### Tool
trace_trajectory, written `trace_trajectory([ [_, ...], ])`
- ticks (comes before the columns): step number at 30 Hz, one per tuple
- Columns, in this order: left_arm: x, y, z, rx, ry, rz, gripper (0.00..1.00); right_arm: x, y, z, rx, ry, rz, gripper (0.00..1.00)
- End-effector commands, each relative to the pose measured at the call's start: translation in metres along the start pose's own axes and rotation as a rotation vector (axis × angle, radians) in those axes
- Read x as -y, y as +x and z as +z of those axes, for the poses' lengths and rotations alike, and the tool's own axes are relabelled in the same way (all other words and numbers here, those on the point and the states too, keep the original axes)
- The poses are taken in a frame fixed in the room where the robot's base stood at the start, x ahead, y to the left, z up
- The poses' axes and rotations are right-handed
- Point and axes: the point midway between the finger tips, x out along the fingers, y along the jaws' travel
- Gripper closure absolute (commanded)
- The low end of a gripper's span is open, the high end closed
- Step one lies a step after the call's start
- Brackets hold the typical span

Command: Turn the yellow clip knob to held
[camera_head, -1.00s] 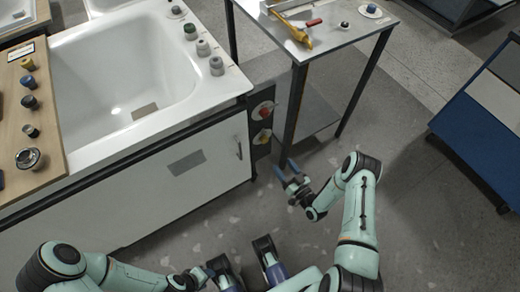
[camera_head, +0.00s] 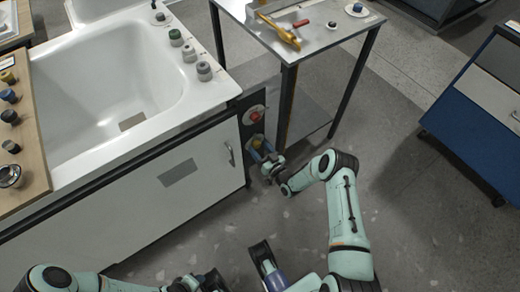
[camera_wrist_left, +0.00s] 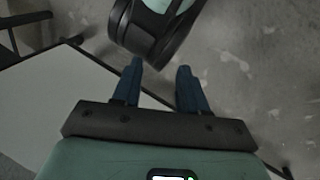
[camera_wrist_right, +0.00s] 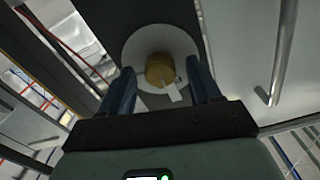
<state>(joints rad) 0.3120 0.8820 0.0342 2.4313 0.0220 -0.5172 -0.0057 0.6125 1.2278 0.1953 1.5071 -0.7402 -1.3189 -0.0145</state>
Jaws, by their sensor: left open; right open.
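The yellow clip knob (camera_head: 257,141) sits low on a dark panel at the cabinet's right end, below a red knob (camera_head: 255,116). In the right wrist view the yellow knob (camera_wrist_right: 160,70) is on a pale round plate, with a small white pointer at its lower right. My right gripper (camera_head: 262,155) is open at the yellow knob; its fingers (camera_wrist_right: 160,85) stand on either side of the knob. I cannot tell whether they touch it. My left gripper (camera_wrist_left: 158,72) is open and empty, away from the panel.
A white tub (camera_head: 60,90) with several grey knobs on its rim is at the left. Its white cabinet door has a handle (camera_head: 230,155). A metal table (camera_head: 325,32) with a yellow tool stands behind. A blue cabinet (camera_head: 470,125) is at the right, with free floor between.

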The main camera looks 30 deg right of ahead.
Motion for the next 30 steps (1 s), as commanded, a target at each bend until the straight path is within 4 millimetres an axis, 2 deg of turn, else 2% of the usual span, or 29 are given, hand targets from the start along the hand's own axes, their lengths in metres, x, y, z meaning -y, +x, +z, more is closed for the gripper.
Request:
trace_trajectory([
  [3, 0.000, 0.000, 0.000, 0.000, 0.000, 0.000, 0.57, 0.000, 0.000, 0.000, 0.000, 0.000, 0.000, 0.37],
  [8, 0.000, 0.000, 0.000, 0.000, 0.000, 0.000, 0.57, 0.000, 0.000, 0.000, 0.000, 0.000, 0.000, 0.89],
  [9, 0.000, 0.000, 0.000, 0.000, 0.000, 0.000, 0.57, 0.000, 0.000, 0.000, 0.000, 0.000, 0.000, 0.94],
  [20, 0.001, 0.004, -0.004, -0.012, -0.001, -0.001, 0.57, 0.000, -0.001, 0.001, 0.000, 0.050, 0.000, 0.93],
  [30, 0.007, 0.019, -0.026, -0.073, -0.006, -0.005, 0.57, 0.000, -0.001, 0.002, 0.000, 0.290, 0.000, 0.93],
])
